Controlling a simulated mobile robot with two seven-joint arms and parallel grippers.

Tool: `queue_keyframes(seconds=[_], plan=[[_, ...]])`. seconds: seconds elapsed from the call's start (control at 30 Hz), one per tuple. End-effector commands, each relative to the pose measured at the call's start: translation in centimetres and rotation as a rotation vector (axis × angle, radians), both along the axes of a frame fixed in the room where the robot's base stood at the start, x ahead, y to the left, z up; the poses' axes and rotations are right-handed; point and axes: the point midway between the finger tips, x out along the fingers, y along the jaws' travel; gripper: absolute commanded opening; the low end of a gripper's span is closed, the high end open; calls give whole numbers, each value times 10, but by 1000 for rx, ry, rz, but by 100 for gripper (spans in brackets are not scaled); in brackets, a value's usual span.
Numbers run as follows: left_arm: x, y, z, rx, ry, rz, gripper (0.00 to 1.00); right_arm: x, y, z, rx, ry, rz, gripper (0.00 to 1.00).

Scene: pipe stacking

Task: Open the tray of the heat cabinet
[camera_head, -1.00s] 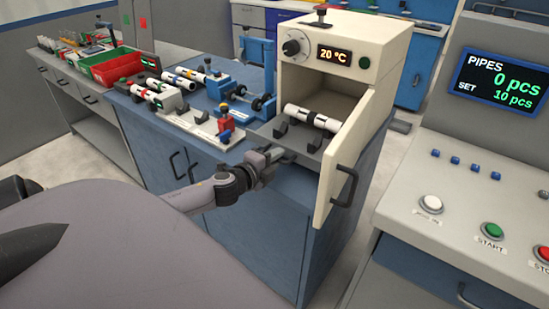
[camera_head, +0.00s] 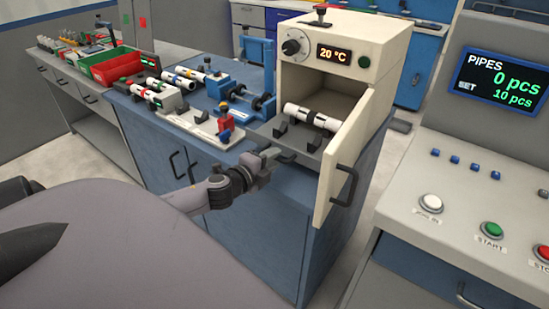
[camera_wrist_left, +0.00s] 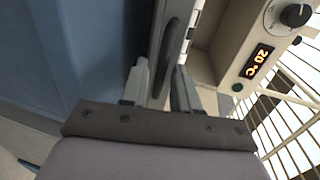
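The heat cabinet (camera_head: 345,29) is a cream box with its door (camera_head: 347,150) swung open. Its grey tray (camera_head: 309,142) sticks out at the front and carries a white pipe with black bands (camera_head: 312,117) on dark holders. The tray's dark handle (camera_head: 284,157) is on its front edge. My left gripper (camera_head: 270,152) is at this handle. In the left wrist view, the gripper (camera_wrist_left: 160,72) has its fingers apart, with the dark handle (camera_wrist_left: 171,45) between them; I cannot tell whether they touch it. My right gripper is not in view.
The open door with its black handle (camera_head: 345,186) stands right of the tray. A blue fixture (camera_head: 235,90) and several pipes are on the bench left of the cabinet. A control panel (camera_head: 470,205) with buttons is at the right.

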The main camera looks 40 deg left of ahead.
Motion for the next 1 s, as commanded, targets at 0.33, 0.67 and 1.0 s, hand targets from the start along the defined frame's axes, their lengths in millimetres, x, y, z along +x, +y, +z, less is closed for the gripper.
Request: queue_keyframes(seconds=[0.33,0.67,1.0], plan=[[-39,-5,7,0,1,-2,30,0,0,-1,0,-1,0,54],[-54,-7,11,1,0,-2,30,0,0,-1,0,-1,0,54],[-54,-7,11,0,0,-2,30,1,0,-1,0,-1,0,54]])
